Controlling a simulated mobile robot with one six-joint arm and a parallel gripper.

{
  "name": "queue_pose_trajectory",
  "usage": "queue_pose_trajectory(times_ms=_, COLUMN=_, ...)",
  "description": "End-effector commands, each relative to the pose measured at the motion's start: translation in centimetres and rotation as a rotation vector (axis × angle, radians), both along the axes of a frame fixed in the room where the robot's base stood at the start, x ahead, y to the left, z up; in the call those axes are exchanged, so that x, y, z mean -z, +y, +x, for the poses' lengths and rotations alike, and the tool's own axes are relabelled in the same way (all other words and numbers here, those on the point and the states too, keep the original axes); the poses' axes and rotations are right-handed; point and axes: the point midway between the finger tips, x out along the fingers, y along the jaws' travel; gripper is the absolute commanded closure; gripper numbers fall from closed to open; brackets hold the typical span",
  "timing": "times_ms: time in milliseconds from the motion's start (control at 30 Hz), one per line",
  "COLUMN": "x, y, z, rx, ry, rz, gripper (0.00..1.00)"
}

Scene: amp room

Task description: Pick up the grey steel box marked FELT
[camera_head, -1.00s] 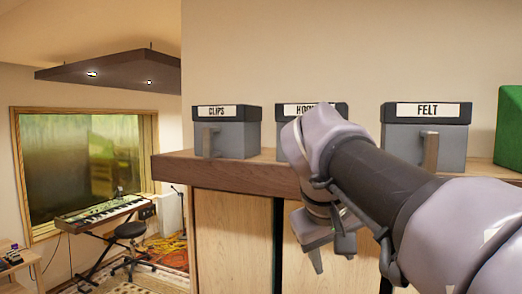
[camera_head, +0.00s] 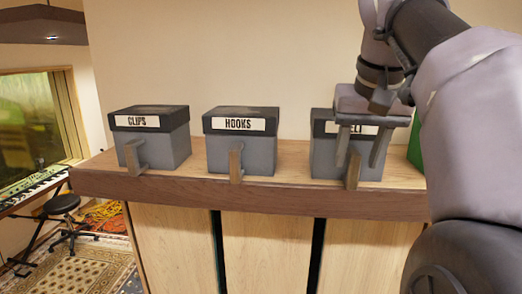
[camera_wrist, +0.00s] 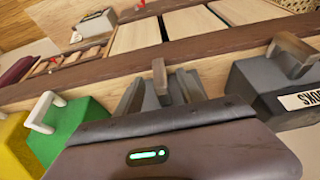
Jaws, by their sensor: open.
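The grey steel box marked FELT (camera_head: 325,160) stands upright on the wooden shelf, with a dark lid and an upright front handle (camera_head: 353,172). My gripper (camera_head: 359,162) hangs in front of it, fingers pointing down and open, covering part of its label. In the head view the handle shows low between the two fingers. In the wrist view my gripper (camera_wrist: 160,92) has a narrow upright piece, apparently the handle (camera_wrist: 160,76), between its fingers; most of the box is hidden there by my gripper body. I cannot tell whether the fingers touch the handle.
The similar HOOKS box (camera_head: 240,150) and CLIPS box (camera_head: 150,145) stand to the left on the shelf (camera_head: 290,195). A green box (camera_wrist: 68,135) and a yellow box (camera_wrist: 17,150) with white handles stand on FELT's other side. Gaps separate the grey boxes.

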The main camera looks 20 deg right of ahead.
Motion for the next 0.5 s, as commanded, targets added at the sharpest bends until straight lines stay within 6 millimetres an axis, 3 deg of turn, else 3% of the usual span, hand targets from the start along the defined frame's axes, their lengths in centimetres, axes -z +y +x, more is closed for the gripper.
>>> queue_pose_trajectory(times_ms=300, x=4.7, y=-1.3, z=1.9, rx=0.001, ry=0.0, rz=0.0, gripper=0.55)
queue_pose_trajectory(times_ms=500, x=5.4, y=-1.5, z=2.3, rx=0.001, ry=-0.003, rz=-0.001, gripper=0.55)
